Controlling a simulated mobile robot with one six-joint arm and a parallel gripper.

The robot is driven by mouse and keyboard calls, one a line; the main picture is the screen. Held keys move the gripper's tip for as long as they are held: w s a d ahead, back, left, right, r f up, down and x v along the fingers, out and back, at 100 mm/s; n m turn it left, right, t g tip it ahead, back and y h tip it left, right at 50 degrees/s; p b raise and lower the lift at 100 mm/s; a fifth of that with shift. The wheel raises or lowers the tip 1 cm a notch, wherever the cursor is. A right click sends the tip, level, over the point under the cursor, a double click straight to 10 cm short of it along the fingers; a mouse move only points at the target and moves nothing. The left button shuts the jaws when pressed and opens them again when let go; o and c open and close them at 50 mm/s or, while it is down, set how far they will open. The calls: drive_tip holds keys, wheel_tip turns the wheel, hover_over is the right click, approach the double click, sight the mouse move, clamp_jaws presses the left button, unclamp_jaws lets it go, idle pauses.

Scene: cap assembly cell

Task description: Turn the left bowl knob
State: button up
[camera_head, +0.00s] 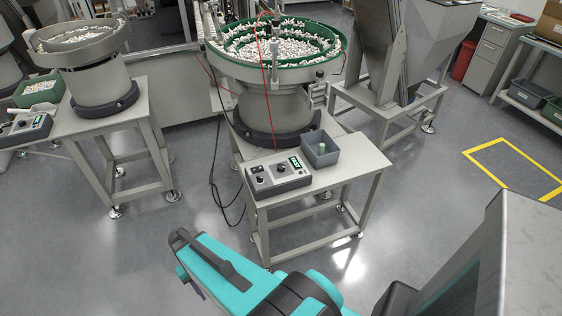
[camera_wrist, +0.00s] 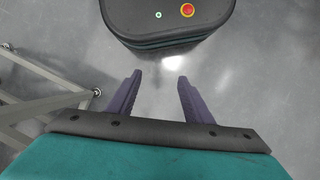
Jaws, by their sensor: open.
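The left bowl feeder (camera_head: 80,62), a grey bowl of white caps on a drum, stands on a metal table at the left. Its control box (camera_head: 24,131) lies at the table's front left, with a small green display; its knob is too small to make out surely. A second feeder (camera_head: 275,85) with a green-rimmed bowl stands in the middle. Its control box (camera_head: 279,174) shows a display and dark knobs. My gripper (camera_wrist: 157,98) has its two purple fingers apart and nothing between them. In the head view it is low over the floor, apart from both boxes.
A green bin (camera_head: 40,91) of white caps sits behind the left box. A grey bin (camera_head: 320,148) stands beside the middle box. Table legs (camera_wrist: 50,98) show left in the wrist view. Open floor (camera_head: 185,215) lies between the two tables.

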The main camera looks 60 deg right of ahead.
drive_tip(key=w+d+r+m+t+p, duration=0.1)
drive_tip(key=w+d+r+m, duration=0.1)
drive_tip(key=w+d+r, duration=0.3)
drive_tip(key=w+d+r+m+p, duration=0.1)
drive_tip(key=w+d+r, duration=0.15)
drive_tip(key=d, duration=0.45)
wheel_tip(320, 180, up, 28)
drive_tip(key=r+m+t+h+p, duration=0.1)
drive_tip(key=m+t+p, duration=0.25)
drive_tip(key=m, duration=0.45)
hover_over(282, 166)
drive_tip(key=shift+f, duration=0.25)
drive_tip(key=shift+a+f, duration=0.1)
drive_tip(key=shift+f, duration=0.1)
drive_tip(key=shift+w+f+p, duration=0.1)
drive_tip(key=shift+f+p, duration=2.15)
drive_tip(key=shift+f, duration=4.5)
drive_tip(key=c, duration=1.1)
